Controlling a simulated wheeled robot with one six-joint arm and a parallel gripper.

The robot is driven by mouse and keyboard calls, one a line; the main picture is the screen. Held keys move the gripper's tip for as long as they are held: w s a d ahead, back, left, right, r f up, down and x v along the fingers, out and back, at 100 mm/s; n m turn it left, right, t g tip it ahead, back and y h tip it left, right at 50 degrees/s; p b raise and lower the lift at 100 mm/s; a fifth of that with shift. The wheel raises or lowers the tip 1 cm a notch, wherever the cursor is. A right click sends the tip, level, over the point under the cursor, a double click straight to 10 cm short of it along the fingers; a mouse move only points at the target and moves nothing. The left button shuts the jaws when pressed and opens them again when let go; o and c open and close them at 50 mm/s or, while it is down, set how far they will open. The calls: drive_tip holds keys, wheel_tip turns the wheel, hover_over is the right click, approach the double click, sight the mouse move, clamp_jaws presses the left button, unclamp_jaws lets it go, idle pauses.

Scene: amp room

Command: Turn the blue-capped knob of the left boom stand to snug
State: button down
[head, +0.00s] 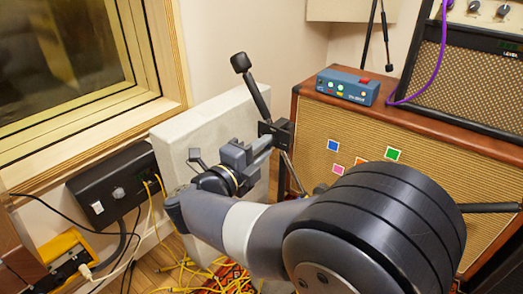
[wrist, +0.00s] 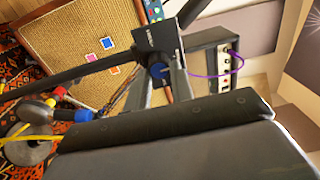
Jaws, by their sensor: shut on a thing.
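The left boom stand shows in the head view as a slanted black boom (head: 257,98) with a dark block at its upper end, running down to a black clamp (head: 276,131). In the wrist view the black boom (wrist: 85,68) crosses to the clamp (wrist: 160,40). The blue-capped knob (wrist: 159,71) sits at this clamp, between the two grey fingers of my gripper (wrist: 161,82). My gripper (head: 264,142) is shut on the knob. In the head view the knob is hidden behind the fingers and clamp.
A wood-framed speaker cabinet (head: 330,125) stands behind the clamp, with a blue pedal box (head: 348,86) and an amp (head: 470,75) on top. A pale panel (head: 172,140) stands left of my gripper. Yellow cables (head: 190,272) lie on the floor.

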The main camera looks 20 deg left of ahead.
idle(0.4)
drive_tip(key=c, duration=1.2)
unclamp_jaws()
drive_tip(key=shift+c, duration=0.2)
drive_tip(key=shift+s, duration=0.1)
drive_tip(key=p+v, duration=0.3)
drive_tip(key=v, duration=0.7)
drive_tip(key=shift+s+a, duration=0.15)
drive_tip(key=shift+s, duration=0.15)
drive_tip(key=shift+w+f, duration=0.1)
drive_tip(key=b+x, duration=0.2)
drive_tip(key=x, duration=0.8)
drive_tip(key=shift+w+b, duration=0.3)
drive_tip(key=shift+b, duration=0.1)
drive_tip(key=shift+s, duration=0.1)
